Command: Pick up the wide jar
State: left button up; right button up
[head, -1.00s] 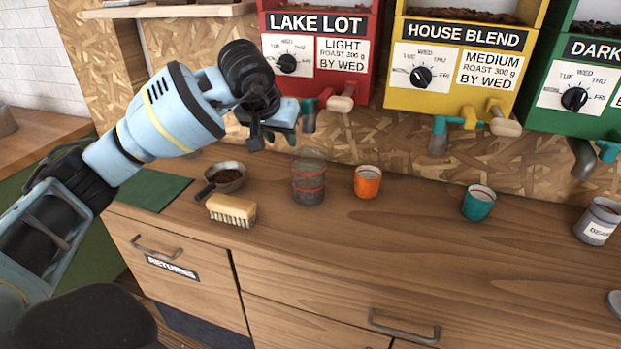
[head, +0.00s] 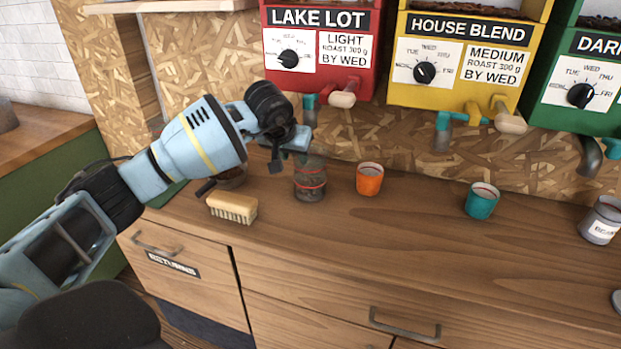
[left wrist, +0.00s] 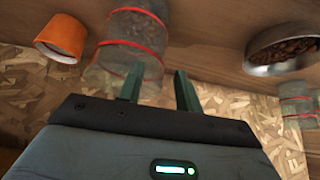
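A clear jar with red bands (head: 310,184) stands upright on the wooden counter, left of the orange cup; I take it for the wide jar. In the left wrist view it shows large at top centre (left wrist: 122,42). My left gripper (head: 290,157) is above and just left of the jar, partly covering its upper edge. In the left wrist view its two green fingers (left wrist: 158,88) are apart with nothing held between them; one overlaps the jar in the picture. I cannot tell whether it touches. A second red-banded clear jar (left wrist: 300,108) shows at the right edge. My right gripper is not in view.
An orange cup (head: 369,181) stands close right of the jar. A brush (head: 232,207) and a pan of beans (left wrist: 284,48) are to its left. A teal cup (head: 481,201) and grey canister (head: 600,222) stand farther right. Dispensers with spouts hang behind. The front counter is clear.

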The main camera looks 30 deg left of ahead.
pick_arm(q)
jog(key=shift+w+a+f, duration=0.1)
jog(key=shift+w+f, duration=0.3)
jog(key=shift+f, duration=0.2)
jog(key=shift+c, duration=0.3)
grip_shut()
